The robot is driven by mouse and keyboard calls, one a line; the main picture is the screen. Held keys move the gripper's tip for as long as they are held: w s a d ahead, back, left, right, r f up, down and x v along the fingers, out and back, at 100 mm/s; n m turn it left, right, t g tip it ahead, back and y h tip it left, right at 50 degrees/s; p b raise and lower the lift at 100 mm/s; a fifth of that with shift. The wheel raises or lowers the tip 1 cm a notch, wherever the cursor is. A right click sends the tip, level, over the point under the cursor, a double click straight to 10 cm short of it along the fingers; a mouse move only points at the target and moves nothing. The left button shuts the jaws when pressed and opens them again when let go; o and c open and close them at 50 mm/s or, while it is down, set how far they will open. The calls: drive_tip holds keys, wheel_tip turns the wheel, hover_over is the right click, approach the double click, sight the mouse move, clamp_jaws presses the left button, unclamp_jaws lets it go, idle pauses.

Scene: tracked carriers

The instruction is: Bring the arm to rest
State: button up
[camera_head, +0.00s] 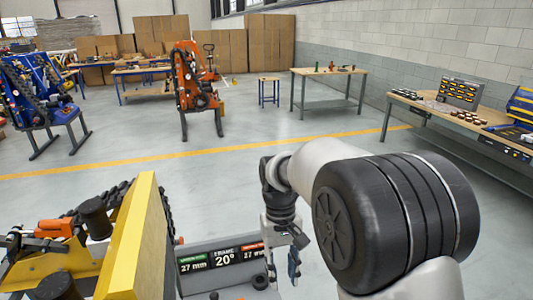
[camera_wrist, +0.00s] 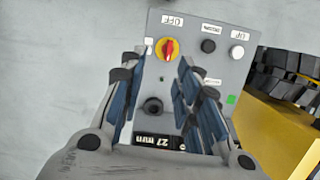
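My gripper (camera_wrist: 162,62) is open and empty in the wrist view, its blue-padded fingers spread apart in front of a grey control panel (camera_wrist: 202,62). In the head view my gripper (camera_head: 292,262) points down beside the panel's display (camera_head: 222,258), at the lower middle. The panel carries a red-and-yellow rotary switch (camera_wrist: 167,48) near an "OFF" label, a black button (camera_wrist: 208,46), a white button (camera_wrist: 237,52) near an "UP" label and a black round part (camera_wrist: 152,106) between the fingers. I cannot tell whether any finger touches the panel.
A yellow tracked carrier (camera_head: 131,240) stands close at the lower left. An orange carrier (camera_head: 197,90) and a blue carrier (camera_head: 40,95) stand farther back. A workbench (camera_head: 470,122) lines the right wall. Grey floor (camera_head: 270,135) between them is open.

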drive_tip(key=s+d+r+m+t+b, duration=0.1)
drive_tip(key=s+d+r+t, duration=0.2)
drive_tip(key=s+d+r, duration=0.45)
drive_tip(key=s+d+m+t+b, duration=0.1)
drive_tip(key=s+t, duration=0.3)
drive_tip(key=s, duration=1)
drive_tip(key=shift+s+d+r+m+y, duration=0.25)
drive_tip(key=shift+d+r+m+y, duration=0.05)
drive_tip(key=shift+d, duration=0.6)
